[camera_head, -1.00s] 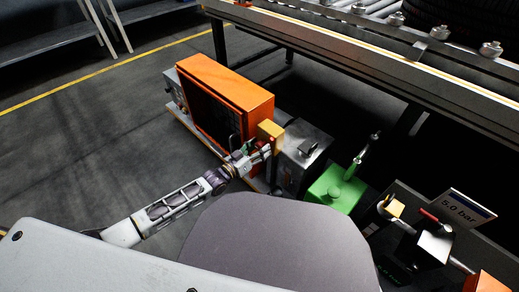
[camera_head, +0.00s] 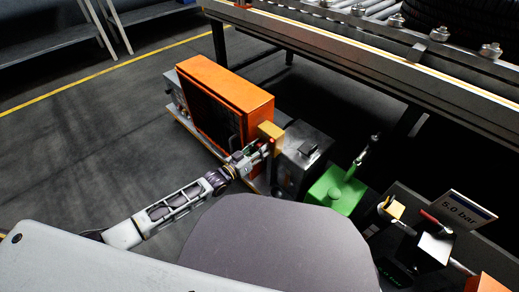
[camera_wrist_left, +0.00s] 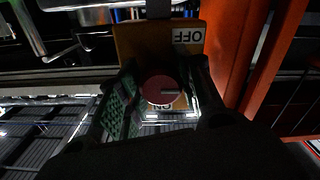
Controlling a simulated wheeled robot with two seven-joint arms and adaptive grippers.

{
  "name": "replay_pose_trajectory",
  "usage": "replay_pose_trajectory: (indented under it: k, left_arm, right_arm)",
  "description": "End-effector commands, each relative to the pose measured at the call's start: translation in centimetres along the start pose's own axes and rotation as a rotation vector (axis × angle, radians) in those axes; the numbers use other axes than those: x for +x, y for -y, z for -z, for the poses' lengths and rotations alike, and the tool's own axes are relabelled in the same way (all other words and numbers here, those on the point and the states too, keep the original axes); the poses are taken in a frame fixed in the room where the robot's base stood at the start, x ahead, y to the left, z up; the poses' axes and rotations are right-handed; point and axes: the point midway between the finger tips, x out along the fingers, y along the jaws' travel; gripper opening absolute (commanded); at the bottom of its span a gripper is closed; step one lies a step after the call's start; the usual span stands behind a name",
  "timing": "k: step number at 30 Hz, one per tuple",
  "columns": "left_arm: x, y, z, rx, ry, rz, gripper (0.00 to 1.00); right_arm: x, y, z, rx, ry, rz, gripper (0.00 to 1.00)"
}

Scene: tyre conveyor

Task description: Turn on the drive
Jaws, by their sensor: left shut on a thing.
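A yellow switch box (camera_head: 271,130) sits beside the large orange cabinet, at the cabinet's near right corner. In the left wrist view the box (camera_wrist_left: 145,42) bears an OFF label (camera_wrist_left: 188,36) and an ON label (camera_wrist_left: 165,107), both appearing upside down. A round red knob (camera_wrist_left: 160,89) is in the middle of that view, partly over the ON label, with a short dark line on its face pointing right. My left gripper (camera_head: 265,148) is at the box, shut on the red knob, with a finger on each side of it. My right gripper is not in view.
The orange cabinet (camera_head: 222,98) stands left of the switch box. A dark grey box (camera_head: 305,150) and a green unit with a lever (camera_head: 335,190) stand to the right. A conveyor frame (camera_head: 400,70) runs behind. The floor on the left (camera_head: 90,130) is clear.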

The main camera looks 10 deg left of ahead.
Motion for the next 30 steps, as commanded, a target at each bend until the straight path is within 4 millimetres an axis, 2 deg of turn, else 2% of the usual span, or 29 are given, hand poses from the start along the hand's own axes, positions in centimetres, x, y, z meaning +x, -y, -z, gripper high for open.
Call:
replay_pose_trajectory:
  k: [10,20,22,30]
  left_arm:
    - [0.0,0.0,0.1,0.098,0.0,0.001,0.12]
    - [0.0,0.0,0.2,0.321,0.001,0.001,0.12]
    - [0.0,0.0,0.2,0.381,0.002,0.002,0.12]
    - [0.0,0.1,0.2,0.634,0.002,0.001,0.12]
  right_arm:
    - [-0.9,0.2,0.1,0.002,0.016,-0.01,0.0]
    - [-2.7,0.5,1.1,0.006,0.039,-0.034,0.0]
    - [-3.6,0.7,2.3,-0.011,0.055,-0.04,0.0]
    - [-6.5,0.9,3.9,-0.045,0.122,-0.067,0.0]
